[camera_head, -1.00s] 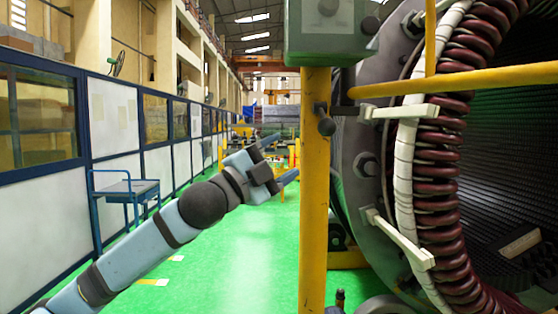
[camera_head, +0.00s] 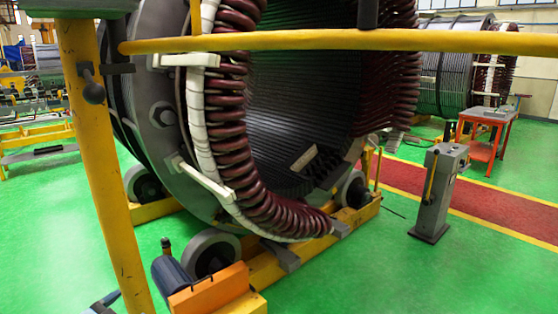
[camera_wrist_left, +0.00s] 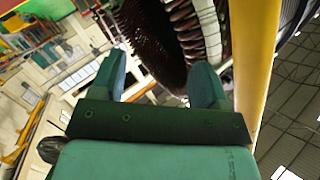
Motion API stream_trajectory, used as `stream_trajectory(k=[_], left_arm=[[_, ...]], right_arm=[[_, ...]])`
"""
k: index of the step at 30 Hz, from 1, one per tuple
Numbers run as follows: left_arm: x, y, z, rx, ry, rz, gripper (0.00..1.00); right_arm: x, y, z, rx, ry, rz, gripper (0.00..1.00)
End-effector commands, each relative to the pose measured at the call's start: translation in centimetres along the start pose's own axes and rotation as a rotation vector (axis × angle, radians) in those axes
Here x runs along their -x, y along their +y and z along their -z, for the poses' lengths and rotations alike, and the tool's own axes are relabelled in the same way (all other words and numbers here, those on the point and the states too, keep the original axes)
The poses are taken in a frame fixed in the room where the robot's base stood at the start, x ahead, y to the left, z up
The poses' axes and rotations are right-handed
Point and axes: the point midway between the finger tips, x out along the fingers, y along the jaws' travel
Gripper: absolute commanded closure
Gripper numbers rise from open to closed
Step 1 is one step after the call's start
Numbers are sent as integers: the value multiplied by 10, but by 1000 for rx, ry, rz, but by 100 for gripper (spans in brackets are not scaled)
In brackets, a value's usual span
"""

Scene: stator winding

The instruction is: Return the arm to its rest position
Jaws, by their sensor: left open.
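My left gripper (camera_wrist_left: 158,82) shows in the left wrist view with its two teal fingers spread apart and nothing between them. The large stator (camera_wrist_left: 155,35) lies beyond the fingers in that view, and a yellow post (camera_wrist_left: 255,60) stands close on their right. In the head view the stator (camera_head: 300,100) fills the middle, with dark red coils around its bore. At the bottom left edge of the head view a small blue-grey piece shows, perhaps a tip of my left gripper; the rest of the arm is out of frame. My right gripper is in neither view.
In the head view, a yellow post (camera_head: 103,190) and a horizontal yellow rail (camera_head: 340,41) stand before the stator. A blue motor (camera_head: 171,276) with an orange block (camera_head: 208,292) sits low. A grey control stand (camera_head: 437,192) and red cart (camera_head: 486,132) are right. Green floor (camera_head: 370,270) is free.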

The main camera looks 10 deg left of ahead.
Motion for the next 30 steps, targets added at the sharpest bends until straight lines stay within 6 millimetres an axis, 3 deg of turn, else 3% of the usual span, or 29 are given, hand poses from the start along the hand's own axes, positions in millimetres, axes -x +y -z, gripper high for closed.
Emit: stream_trajectory(k=[1,6,9,13,18,30], left_arm=[[9,35,-16,69,-45,-42,31],[47,153,-55,269,-168,-158,31],[74,213,-63,369,-229,-211,31],[102,269,-63,462,-283,-257,31],[119,301,-60,517,-312,-282,31],[120,304,-61,519,-313,-284,31]], right_arm=[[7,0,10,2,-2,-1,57],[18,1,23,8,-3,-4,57],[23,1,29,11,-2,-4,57],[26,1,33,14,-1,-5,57],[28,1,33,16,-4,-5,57],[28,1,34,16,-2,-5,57]])
